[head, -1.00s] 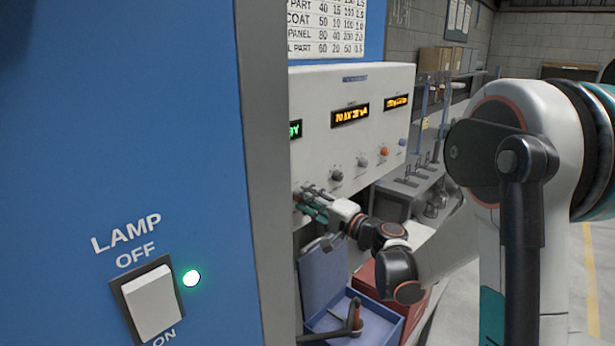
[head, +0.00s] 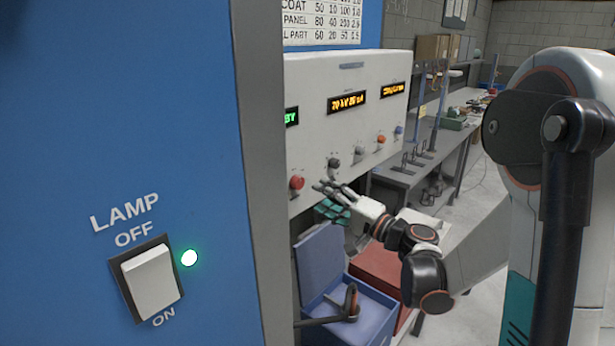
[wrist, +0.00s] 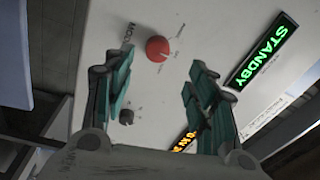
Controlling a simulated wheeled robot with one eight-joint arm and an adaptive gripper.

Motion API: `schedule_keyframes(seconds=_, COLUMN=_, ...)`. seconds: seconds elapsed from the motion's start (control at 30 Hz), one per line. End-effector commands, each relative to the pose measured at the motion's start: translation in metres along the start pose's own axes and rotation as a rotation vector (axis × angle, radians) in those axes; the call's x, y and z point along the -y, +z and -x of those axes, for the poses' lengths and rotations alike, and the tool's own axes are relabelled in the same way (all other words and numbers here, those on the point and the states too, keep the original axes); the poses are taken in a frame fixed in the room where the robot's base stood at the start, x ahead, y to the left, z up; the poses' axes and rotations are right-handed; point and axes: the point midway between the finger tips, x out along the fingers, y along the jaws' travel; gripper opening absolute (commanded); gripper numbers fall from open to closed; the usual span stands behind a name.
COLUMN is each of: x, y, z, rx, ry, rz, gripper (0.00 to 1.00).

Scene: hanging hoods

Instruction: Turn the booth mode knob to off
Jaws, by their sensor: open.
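The red knob (head: 297,182) is on the lower left of the pale control panel (head: 310,140) in the head view. In the wrist view the red knob (wrist: 158,48) has a white pointer mark and a label beside it that seems to read MODE. My gripper (head: 332,190) is just right of the red knob and apart from it, in front of the panel. In the wrist view my gripper (wrist: 153,75) is open, its green-padded fingers spread, with nothing between them. The knob lies just beyond the fingertips. A green display (wrist: 264,52) reads STANDBY.
A blue bin (head: 375,318) stands below. The lamp switch (head: 152,280) is on the blue wall, with a green light.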

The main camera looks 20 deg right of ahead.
Motion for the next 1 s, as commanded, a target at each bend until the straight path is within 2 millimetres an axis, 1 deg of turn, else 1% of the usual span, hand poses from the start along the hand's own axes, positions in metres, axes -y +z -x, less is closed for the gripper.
schedule_keyframes(seconds=0.03, x=0.0, y=-0.001, z=0.011, rx=-0.004, ry=0.001, rz=0.0, gripper=0.52)
schedule_keyframes(seconds=0.1, x=0.0, y=-0.001, z=0.023, rx=-0.003, ry=0.0, rz=0.0, gripper=0.52)
schedule_keyframes(seconds=0.2, x=0.0, y=-0.001, z=0.035, rx=-0.002, ry=0.0, rz=0.001, gripper=0.52)
schedule_keyframes(seconds=0.3, x=0.0, y=-0.001, z=0.043, rx=-0.002, ry=-0.001, rz=0.001, gripper=0.52)
schedule_keyframes(seconds=0.43, x=0.0, y=0.0, z=0.047, rx=0.0, ry=-0.001, rz=0.001, gripper=0.52)
schedule_keyframes(seconds=0.87, x=0.001, y=0.0, z=0.047, rx=0.001, ry=0.0, rz=0.001, gripper=0.52)
schedule_keyframes(seconds=0.93, x=0.001, y=0.004, z=0.045, rx=0.008, ry=0.006, rz=0.006, gripper=0.52)
schedule_keyframes(seconds=1.0, x=0.003, y=0.015, z=0.041, rx=0.027, ry=0.025, rz=0.021, gripper=0.52)
